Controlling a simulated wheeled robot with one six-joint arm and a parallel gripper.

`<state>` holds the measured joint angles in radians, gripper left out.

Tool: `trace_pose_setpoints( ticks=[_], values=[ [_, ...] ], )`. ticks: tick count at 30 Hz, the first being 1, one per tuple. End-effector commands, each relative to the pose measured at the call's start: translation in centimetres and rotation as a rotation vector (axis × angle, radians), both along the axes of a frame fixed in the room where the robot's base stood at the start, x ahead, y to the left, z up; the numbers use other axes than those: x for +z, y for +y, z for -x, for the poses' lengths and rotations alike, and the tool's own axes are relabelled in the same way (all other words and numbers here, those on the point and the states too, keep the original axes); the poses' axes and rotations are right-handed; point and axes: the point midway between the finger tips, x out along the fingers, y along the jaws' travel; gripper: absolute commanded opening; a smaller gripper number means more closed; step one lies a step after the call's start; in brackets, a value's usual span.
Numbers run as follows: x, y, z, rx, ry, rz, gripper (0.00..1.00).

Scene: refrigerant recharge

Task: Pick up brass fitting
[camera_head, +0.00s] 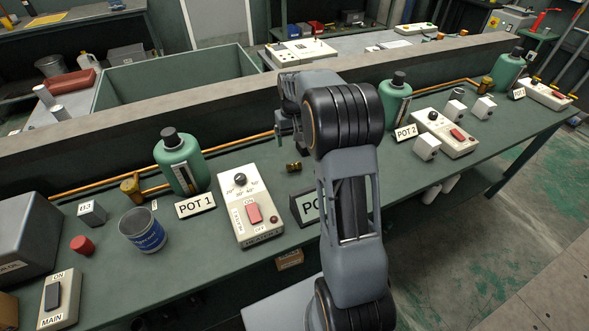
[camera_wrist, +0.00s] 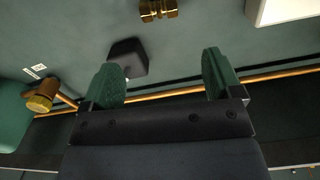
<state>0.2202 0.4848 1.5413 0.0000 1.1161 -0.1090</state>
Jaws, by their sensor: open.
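The brass fitting (camera_head: 293,167) lies on its side on the green bench top, just right of the white POT 1 heater box. In the wrist view the fitting (camera_wrist: 158,9) is at the top edge, partly cut off. My gripper (camera_wrist: 163,70) is open, with its two green-padded fingers apart and nothing between them. The fitting is beyond the fingertips and apart from them. In the head view my arm largely hides the gripper.
The heater box (camera_head: 252,205) and POT 1 bottle (camera_head: 181,161) stand left of the fitting. A dark sign (camera_head: 308,206) stands in front of it, partly behind my arm. A copper pipe (camera_wrist: 165,94) runs along the bench back. A small black object (camera_wrist: 128,57) is near the left finger.

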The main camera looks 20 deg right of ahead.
Motion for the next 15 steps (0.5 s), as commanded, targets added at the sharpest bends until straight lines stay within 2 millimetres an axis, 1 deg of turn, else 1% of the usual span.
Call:
trace_pose_setpoints(
  ticks=[1,3,7,10,15],
  values=[
    [-1.0,0.0,0.1,-0.001,0.004,0.0,0.85],
    [-2.3,0.0,0.1,-0.001,0.004,0.0,0.85],
    [-4.2,0.0,0.1,-0.001,0.004,0.0,0.85],
    [-5.2,0.0,0.1,-0.001,0.001,0.0,0.85],
    [-6.0,0.0,0.1,-0.001,0.0,0.0,0.85]
  ],
)
